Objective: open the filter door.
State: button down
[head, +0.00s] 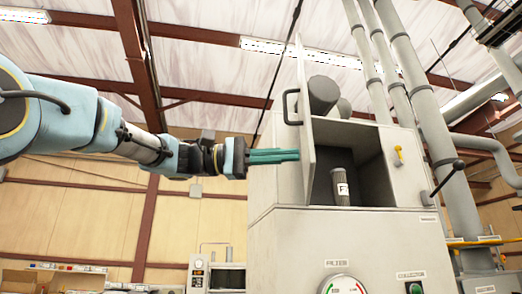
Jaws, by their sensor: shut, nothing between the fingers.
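The filter door (306,110) is a pale grey panel on the left side of the machine's filter compartment (363,163). It stands swung wide open and shows almost edge-on. Its dark handle (289,107) sticks out to the left. Inside the compartment a dark cylindrical filter (341,186) with a white label stands upright. My gripper (297,155) has teal fingers, shut together with nothing between them. It points right, below the handle, with its tips by the door's left face; I cannot tell if they touch.
The grey machine cabinet (285,250) carries a gauge (342,285) and a green button (415,287). A yellow-handled valve (398,154) and a black-knobbed lever (457,165) are on the right. Tall grey pipes rise behind. Free space lies left of the cabinet.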

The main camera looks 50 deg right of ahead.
jog(key=shift+x, duration=0.8)
jog(key=shift+s, duration=0.1)
jog(key=s+d+n+t+h+b, duration=0.2)
jog(key=s+d+h, duration=0.1)
jog(key=s+d, duration=0.3)
jog(key=s, duration=0.2)
jog(key=shift+s+d, duration=0.35)
